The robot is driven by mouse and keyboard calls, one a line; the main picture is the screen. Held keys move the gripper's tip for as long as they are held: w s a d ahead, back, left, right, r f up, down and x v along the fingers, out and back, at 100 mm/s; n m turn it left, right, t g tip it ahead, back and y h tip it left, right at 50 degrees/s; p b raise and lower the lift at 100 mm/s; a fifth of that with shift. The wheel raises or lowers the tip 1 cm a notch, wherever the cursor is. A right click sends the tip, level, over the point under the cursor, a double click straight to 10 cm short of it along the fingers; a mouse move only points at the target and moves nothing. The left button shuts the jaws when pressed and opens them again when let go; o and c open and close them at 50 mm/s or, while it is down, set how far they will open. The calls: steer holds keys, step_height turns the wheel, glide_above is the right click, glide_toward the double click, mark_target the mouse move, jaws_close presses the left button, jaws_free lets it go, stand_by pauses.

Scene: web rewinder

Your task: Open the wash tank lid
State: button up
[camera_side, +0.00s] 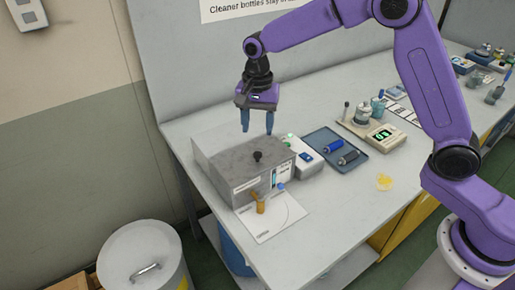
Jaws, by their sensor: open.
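The wash tank (262,188) is a grey metal box near the left end of the bench, with labels on its front face. Its lid (222,150) lies flat on top and looks shut. A black knob (258,156) stands up from the lid near the front edge. My gripper (257,130) points down, open and empty, above and behind the knob in the picture, with its two blue-grey fingers apart. I cannot tell the exact height of the fingertips over the lid.
A brass tap (258,203) juts from the tank's front over a white sheet (284,217). A yellow spill (384,182) marks the bench.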

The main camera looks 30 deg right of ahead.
mark_target(257, 153)
step_height(257, 153, down, 8)
steer(key=shift+f, duration=0.2)
steer(key=shift+c, duration=0.3)
jaws_close()
